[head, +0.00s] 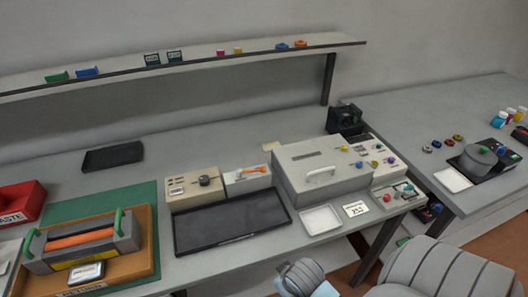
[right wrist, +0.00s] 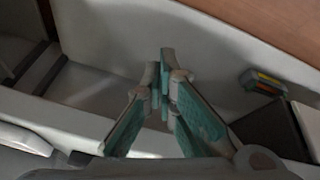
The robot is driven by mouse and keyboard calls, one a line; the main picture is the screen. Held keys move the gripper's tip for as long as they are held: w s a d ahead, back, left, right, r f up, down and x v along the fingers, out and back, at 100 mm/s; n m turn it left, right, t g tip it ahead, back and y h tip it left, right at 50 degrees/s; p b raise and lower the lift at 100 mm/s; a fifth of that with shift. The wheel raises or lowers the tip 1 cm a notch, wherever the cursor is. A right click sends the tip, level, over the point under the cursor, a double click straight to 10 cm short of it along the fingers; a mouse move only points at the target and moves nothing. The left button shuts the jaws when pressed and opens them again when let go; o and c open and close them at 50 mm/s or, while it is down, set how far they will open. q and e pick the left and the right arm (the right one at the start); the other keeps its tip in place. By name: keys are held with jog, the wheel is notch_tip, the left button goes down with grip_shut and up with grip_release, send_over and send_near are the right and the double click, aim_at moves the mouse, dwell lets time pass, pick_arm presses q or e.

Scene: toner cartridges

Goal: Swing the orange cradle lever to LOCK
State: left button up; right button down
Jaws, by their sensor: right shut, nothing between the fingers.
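An orange lever (head: 254,170) lies nearly level across the top of a small light-grey box (head: 245,181) at the back middle of the bench in the head view. Its lock markings are too small to read. My right gripper (right wrist: 166,62) shows in the right wrist view, its teal-padded fingers shut and empty, with no lever near it. It is not visible in the head view, where grey parts of my arm show at the bottom right. My left gripper is not in view.
A beige box with a black knob (head: 204,181) stands left of the lever box, and a large grey machine (head: 318,171) right of it. A black tray (head: 232,222) lies in front. At left, a wooden tray (head: 143,240) holds a cartridge with green handles (head: 84,242).

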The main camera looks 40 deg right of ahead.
jog(key=shift+m+t+h, duration=0.4)
jog(key=shift+m+t, duration=0.1)
jog(key=shift+t, duration=0.1)
jog(key=w+r, duration=0.1)
jog(key=r, duration=0.1)
jog(key=w+r, duration=0.1)
jog(key=r, duration=0.2)
jog(key=w+d+r, duration=0.1)
jog(key=r, duration=0.2)
jog(key=shift+r+p, duration=0.2)
jog(key=shift+p, duration=0.1)
jog(key=w+d+r+m, duration=0.1)
jog(key=w+r, duration=0.1)
jog(key=w, duration=0.1)
jog(key=w+d+r+m+t+h, duration=0.1)
jog(key=w+d+r, duration=0.1)
jog(key=w, duration=0.2)
jog(key=w+d+r+m+h, duration=0.1)
jog(key=w+r, duration=0.1)
jog(key=w, duration=0.2)
jog(key=shift+d+r+t, duration=0.3)
jog(key=shift+d+r, duration=0.1)
jog(key=w+d+r+m+t+h, duration=0.1)
jog(key=w+d+r+m, duration=0.3)
jog(key=w+r, duration=0.5)
notch_tip(320, 180, up, 2)
jog(key=shift+w+d+r+m+h, duration=0.2)
jog(key=shift+d+m+h, duration=0.1)
jog(key=shift+d+h, duration=0.45)
jog(key=shift+f, duration=0.1)
